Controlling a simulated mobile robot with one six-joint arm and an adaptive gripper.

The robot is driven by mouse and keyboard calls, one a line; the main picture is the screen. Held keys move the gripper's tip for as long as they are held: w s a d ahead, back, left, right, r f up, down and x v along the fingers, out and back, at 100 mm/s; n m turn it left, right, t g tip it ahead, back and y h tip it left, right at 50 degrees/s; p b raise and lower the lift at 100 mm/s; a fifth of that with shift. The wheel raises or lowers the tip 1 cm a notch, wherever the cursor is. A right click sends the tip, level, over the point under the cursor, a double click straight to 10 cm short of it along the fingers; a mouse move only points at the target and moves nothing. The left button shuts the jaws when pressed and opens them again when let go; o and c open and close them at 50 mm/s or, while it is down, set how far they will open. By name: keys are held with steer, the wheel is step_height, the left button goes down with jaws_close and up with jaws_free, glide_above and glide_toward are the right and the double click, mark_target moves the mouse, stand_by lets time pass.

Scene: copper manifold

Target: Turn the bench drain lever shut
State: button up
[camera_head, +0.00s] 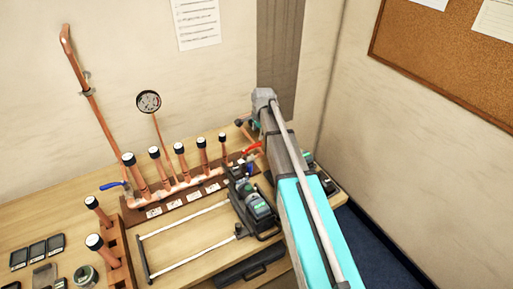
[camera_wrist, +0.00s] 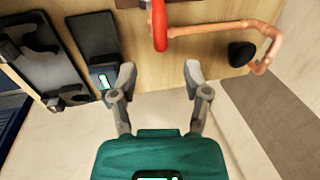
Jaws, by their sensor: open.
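A red lever (camera_wrist: 160,27) shows at the top of the wrist view, joined to a copper pipe (camera_wrist: 225,28) that bends down at the right. In the head view the red lever (camera_head: 252,148) sits at the right end of the copper manifold (camera_head: 170,190), beside my arm. My gripper (camera_wrist: 160,72) is open, with two grey fingers spread apart and nothing between them. The lever's rounded end lies above the gap in the picture, apart from both fingertips. My arm hides most of my gripper in the head view.
A blue lever (camera_head: 112,186) is at the manifold's left end. A pressure gauge (camera_head: 149,101) stands behind. Dark devices (camera_wrist: 92,35) lie left of my gripper. A black device (camera_head: 258,208) and pale rods (camera_head: 190,216) occupy the bench front. A black knob (camera_wrist: 241,54) is near the pipe.

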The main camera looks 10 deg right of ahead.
mark_target(256, 144)
steer(key=shift+w+a+f+b, duration=0.1)
steer(key=shift+w+f+b, duration=0.15)
steer(key=shift+f+b, duration=1)
steer(key=shift+w+a+f+b, duration=0.1)
steer(key=shift+w+f+b, duration=0.15)
steer(key=shift+f+b, duration=1)
steer(key=shift+w+a+f+b, duration=0.1)
steer(key=shift+w+f+b, duration=0.15)
steer(key=shift+f+b, duration=1)
steer(key=shift+d+f, duration=0.1)
steer(key=shift+f, duration=0.05)
jaws_close()
